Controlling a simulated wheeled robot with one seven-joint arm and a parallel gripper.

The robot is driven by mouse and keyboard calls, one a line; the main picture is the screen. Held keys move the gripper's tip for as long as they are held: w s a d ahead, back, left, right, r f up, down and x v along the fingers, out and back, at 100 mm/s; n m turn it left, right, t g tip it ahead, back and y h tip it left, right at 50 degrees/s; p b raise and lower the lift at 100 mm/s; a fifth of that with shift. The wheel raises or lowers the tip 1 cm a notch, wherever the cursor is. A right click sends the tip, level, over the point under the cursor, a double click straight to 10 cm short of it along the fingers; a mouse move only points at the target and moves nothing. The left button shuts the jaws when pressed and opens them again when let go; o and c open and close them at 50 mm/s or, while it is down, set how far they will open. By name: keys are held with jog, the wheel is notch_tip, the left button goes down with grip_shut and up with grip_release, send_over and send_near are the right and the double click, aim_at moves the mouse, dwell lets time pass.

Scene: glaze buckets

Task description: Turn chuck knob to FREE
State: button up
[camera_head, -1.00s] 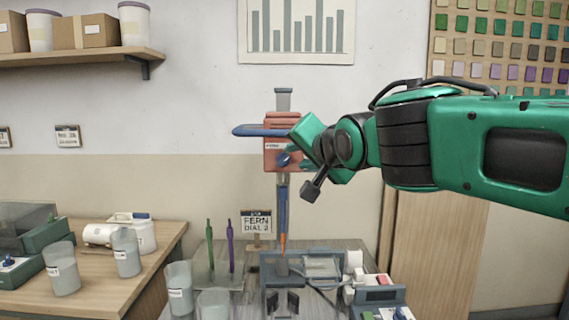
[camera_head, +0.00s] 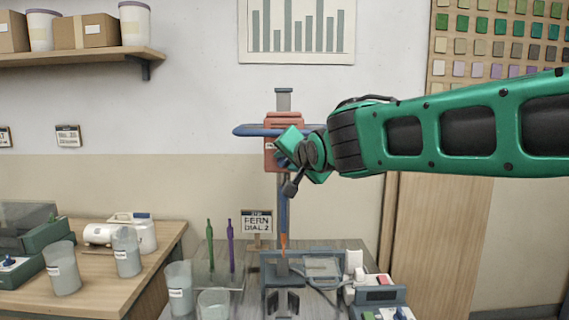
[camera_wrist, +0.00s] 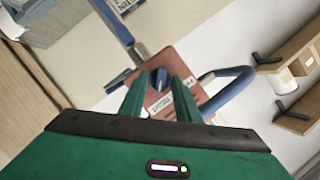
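The red drill-like head (camera_head: 284,119) sits on a grey upright column, with a blue handle (camera_head: 252,130) on its left. In the wrist view the red head (camera_wrist: 187,62) shows a small white label. A small dark-blue knob (camera_wrist: 160,79) stands on its face, between my two green fingertips. My gripper (camera_wrist: 159,84) is open around the knob, and I cannot tell whether a finger touches it. In the head view my gripper (camera_head: 288,148) covers the lower part of the red head and hides the knob. The knob's setting marks cannot be read.
Below the head, a blue shaft with an orange tip (camera_head: 284,241) points down at a blue-grey base (camera_head: 270,272). A sign (camera_head: 257,222) reads FERN DIAL 2. Green and purple tools (camera_head: 230,246) and cups (camera_head: 179,288) stand to the left. A switch box (camera_head: 378,296) is at right.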

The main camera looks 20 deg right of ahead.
jog(key=c, duration=0.7)
jog(key=shift+o, duration=0.2)
jog(key=shift+a, duration=0.1)
